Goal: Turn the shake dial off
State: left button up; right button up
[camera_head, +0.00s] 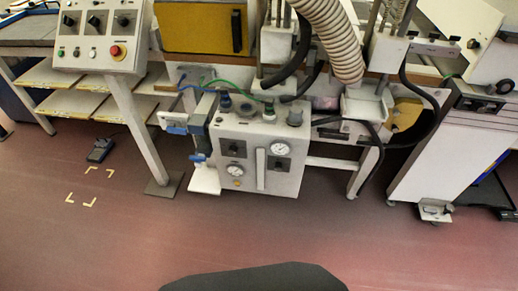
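No dial here carries a label I can read, so I cannot tell which is the shake dial. A pale control panel (101,35) at the upper left has several dark knobs, small coloured buttons and a red button (116,51). A light grey floor unit (262,160) in the middle has a dark square knob (233,148), a second dark knob (278,163), and round gauges. A white cabinet (455,155) at the right has a dark control strip (481,104) with small knobs. Neither of my grippers is in view.
A yellow box (203,27) and a ribbed hose (333,40) are above the floor unit. A panel post (138,130) stands left of it. A foot pedal (101,149) lies on the floor at the left. The reddish floor (120,245) in front is clear.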

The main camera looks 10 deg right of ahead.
aim_at(232, 151)
jog(key=u, duration=0.05)
jog(key=k, duration=1.05)
jog(key=z, duration=1.05)
jog(key=i, duration=0.85)
jog(key=u, duration=0.5)
jog(key=i, duration=0.7)
jog(key=u, duration=0.65)
